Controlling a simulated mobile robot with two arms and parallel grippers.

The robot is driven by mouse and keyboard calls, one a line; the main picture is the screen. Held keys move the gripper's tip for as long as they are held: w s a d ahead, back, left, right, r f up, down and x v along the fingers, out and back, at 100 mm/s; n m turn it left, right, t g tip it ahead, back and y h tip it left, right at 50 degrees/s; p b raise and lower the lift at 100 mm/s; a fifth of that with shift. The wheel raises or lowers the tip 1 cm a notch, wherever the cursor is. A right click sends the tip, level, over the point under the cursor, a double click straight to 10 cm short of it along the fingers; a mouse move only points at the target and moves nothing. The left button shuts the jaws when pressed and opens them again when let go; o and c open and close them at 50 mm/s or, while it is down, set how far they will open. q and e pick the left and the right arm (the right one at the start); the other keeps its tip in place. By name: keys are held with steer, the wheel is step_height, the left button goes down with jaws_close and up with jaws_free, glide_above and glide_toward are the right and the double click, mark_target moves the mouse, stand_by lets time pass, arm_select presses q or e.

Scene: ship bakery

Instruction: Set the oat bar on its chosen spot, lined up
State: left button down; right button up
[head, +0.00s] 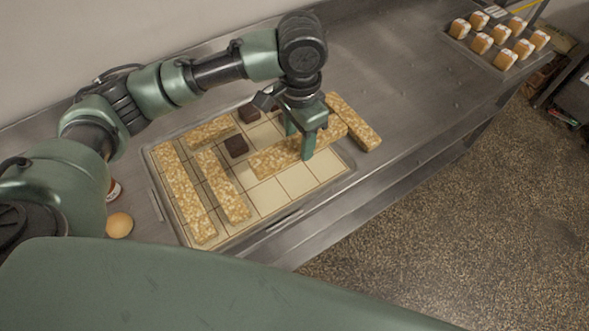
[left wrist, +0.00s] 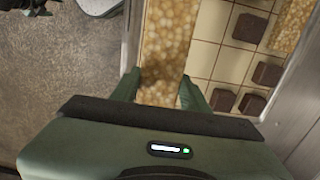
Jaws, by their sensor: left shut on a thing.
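My left gripper (head: 301,143) is shut on an oat bar (head: 272,161), a long pale golden grainy block. The held bar is over the right part of the gridded tray (head: 268,221), at a slant to the two long bars on the left. I cannot tell if it touches the tray. In the left wrist view the oat bar (left wrist: 170,40) runs up between the fingers of the gripper (left wrist: 160,92); its near end is partly hidden. My right gripper is not clearly in view.
Other oat bars lie at the tray's left (head: 180,190), beside that (head: 222,187), at the back (head: 208,131) and at the right rim (head: 354,122). Dark brown squares (head: 236,146) sit between. Front cells are bare. Small cakes (head: 481,43) stand far right.

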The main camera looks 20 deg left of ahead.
arm_select(q)
glide_above(298, 180)
step_height(298, 180, down, 8)
steer(key=shift+s+a+r+p, duration=0.1)
steer(key=shift+r+p, duration=0.05)
steer(key=shift+p, duration=0.2)
steer(key=shift+f, duration=0.7)
step_height(298, 180, down, 3)
steer(key=shift+f+p, duration=0.2)
steer(key=shift+p, duration=0.1)
steer(key=shift+f, duration=0.25)
arm_select(e)
steer(key=shift+s+a+r, duration=0.5)
steer(key=shift+a+r, duration=0.05)
steer(key=shift+r, duration=0.25)
arm_select(q)
steer(key=shift+f, duration=0.1)
arm_select(e)
steer(key=shift+d, duration=0.1)
arm_select(q)
steer(key=c, duration=0.7)
jaws_free()
arm_select(e)
steer(key=shift+d, duration=0.25)
